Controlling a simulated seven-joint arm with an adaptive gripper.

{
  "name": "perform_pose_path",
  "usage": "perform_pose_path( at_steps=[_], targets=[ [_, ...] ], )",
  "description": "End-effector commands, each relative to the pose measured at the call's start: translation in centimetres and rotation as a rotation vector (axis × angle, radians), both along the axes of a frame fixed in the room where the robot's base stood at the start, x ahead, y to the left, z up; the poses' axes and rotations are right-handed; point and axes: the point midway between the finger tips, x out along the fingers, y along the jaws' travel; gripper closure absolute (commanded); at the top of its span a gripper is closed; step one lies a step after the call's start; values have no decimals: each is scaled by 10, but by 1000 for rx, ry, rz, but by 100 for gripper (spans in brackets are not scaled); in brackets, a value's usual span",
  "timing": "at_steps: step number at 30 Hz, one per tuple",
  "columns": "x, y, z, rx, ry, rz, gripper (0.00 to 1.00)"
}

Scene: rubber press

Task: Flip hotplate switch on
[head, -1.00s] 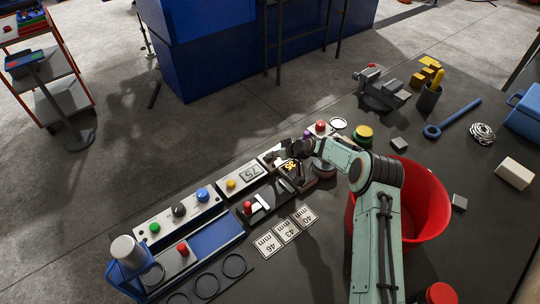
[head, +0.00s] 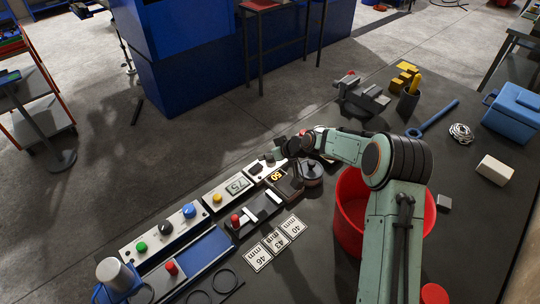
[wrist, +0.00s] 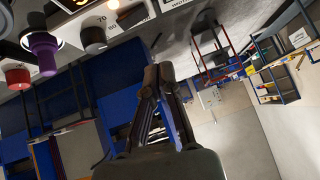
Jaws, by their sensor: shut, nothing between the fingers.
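The hotplate (head: 289,188) is a dark unit in the middle of the bench row in the head view, with a lit orange readout of 50. A white switch panel (head: 266,166) lies just behind it, partly hidden by my gripper (head: 282,152). In the wrist view my gripper (wrist: 158,73) has its fingertips together, with nothing between them. The fingertips appear apart from these. I cannot tell the switch's position.
A button panel (head: 165,233) and a red-knobbed slide (head: 236,218) lie to the left. Thickness cards (head: 275,243) lie in front. A red bin (head: 350,228) stands beside my arm. A vise (head: 360,97) and a blue box (head: 514,110) are farther right.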

Motion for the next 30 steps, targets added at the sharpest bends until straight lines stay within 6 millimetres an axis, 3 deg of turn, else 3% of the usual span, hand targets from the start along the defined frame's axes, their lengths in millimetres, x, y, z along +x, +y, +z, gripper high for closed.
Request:
perform_pose_path(
  at_steps=[3,9,26,28,30],
  targets=[
    [-11,-10,14,-2,-1,-2,100],
    [-21,-16,25,-1,0,-1,100],
    [-22,-14,26,0,0,4,100],
    [-21,-9,37,-6,-24,14,100],
    [-16,-6,65,-21,-82,24,100]
  ],
)
